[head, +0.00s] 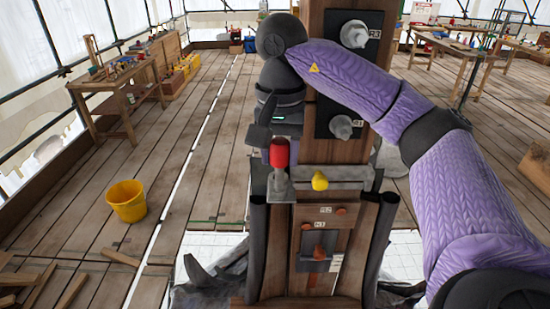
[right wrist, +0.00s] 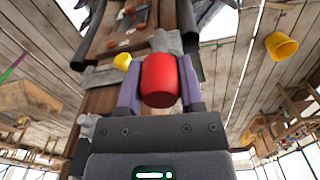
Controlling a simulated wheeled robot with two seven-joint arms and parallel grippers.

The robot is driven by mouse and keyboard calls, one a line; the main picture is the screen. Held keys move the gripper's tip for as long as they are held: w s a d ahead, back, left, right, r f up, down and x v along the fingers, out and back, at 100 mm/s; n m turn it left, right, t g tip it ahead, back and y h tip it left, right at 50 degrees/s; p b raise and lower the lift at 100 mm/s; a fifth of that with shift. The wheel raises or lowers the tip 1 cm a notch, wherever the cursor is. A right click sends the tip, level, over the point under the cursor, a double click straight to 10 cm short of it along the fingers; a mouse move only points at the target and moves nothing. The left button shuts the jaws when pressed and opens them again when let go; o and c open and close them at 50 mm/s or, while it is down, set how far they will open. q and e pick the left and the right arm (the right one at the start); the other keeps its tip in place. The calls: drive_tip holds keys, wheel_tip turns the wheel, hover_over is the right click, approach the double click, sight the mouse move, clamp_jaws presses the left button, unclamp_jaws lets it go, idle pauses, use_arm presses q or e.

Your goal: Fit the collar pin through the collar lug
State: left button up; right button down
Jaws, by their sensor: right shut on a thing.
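The collar pin (head: 279,152) has a thick red head and stands roughly upright at the left end of the grey collar. My right gripper (head: 277,148) reaches over from the right and is shut on the red head; in the right wrist view the red head (right wrist: 160,80) sits between the two purple fingers. The grey collar lug (head: 279,187) is directly below the red head. It shows just past the head in the right wrist view (right wrist: 165,42). The pin's shank is hidden, so I cannot tell how deep it sits in the lug. My left gripper is not in view.
A yellow knob (head: 320,181) sits on the collar close to the right of the pin. The wooden spire post (head: 320,150) carries dark plates with grey knobs (head: 341,127). A yellow bucket (head: 127,201) stands on the plank floor at left. Workbenches stand farther back.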

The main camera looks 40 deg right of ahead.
drive_tip(key=w+d, duration=0.4)
drive_tip(key=w, duration=0.1)
wheel_tip(320, 180, down, 7)
drive_tip(key=shift+d+r+p, duration=0.1)
drive_tip(key=shift+p, duration=0.75)
drive_tip(key=shift+f, duration=0.3)
drive_tip(key=shift+c, duration=1.2)
unclamp_jaws()
drive_tip(key=shift+r, duration=0.1)
